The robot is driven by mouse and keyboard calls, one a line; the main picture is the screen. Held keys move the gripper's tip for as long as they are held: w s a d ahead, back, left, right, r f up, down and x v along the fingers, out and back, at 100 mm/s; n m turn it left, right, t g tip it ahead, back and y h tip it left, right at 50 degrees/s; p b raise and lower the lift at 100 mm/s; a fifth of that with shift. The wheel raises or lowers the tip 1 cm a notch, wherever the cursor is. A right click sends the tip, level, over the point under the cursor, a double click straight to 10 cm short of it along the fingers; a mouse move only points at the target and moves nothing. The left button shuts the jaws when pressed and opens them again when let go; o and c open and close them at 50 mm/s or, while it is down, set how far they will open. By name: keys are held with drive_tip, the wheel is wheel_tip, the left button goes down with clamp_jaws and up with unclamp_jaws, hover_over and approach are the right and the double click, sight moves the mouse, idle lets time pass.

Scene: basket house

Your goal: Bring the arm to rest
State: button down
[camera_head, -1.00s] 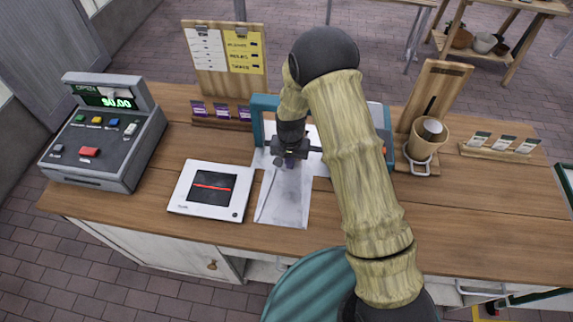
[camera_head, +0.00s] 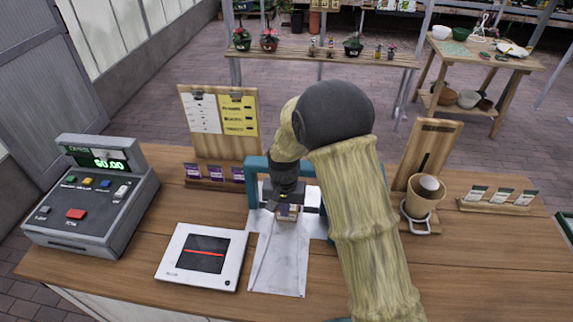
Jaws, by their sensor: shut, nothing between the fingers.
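My arm reaches forward over the wooden counter (camera_head: 450,272) and bends down at the elbow. My gripper (camera_head: 287,211) points down and is shut and empty. It is above the white sheet-like surface (camera_head: 279,262), near the teal frame (camera_head: 256,168). A small pale block-like thing (camera_head: 288,217) shows just by the fingertips; I cannot tell whether they touch it. My forearm hides part of the teal frame and the counter behind it.
A cash register (camera_head: 92,200) stands at left, with a white scanner pad (camera_head: 202,257) beside it. A clipboard stand (camera_head: 218,130) is behind. At right are a cup in a holder (camera_head: 423,196) and a card rack (camera_head: 497,199). Plant tables (camera_head: 320,58) stand farther back.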

drive_tip(key=shift+r, duration=0.1)
drive_tip(key=s+d+r+t, duration=0.1)
drive_tip(key=s+d+r, duration=0.5)
drive_tip(key=s+d, duration=0.2)
drive_tip(key=s+d+r+t, duration=0.1)
drive_tip(key=s+d+r, duration=0.5)
drive_tip(key=d, duration=0.5)
drive_tip(key=shift+s+n+t, duration=0.3)
drive_tip(key=shift+s+n, duration=0.1)
drive_tip(key=shift+s, duration=0.55)
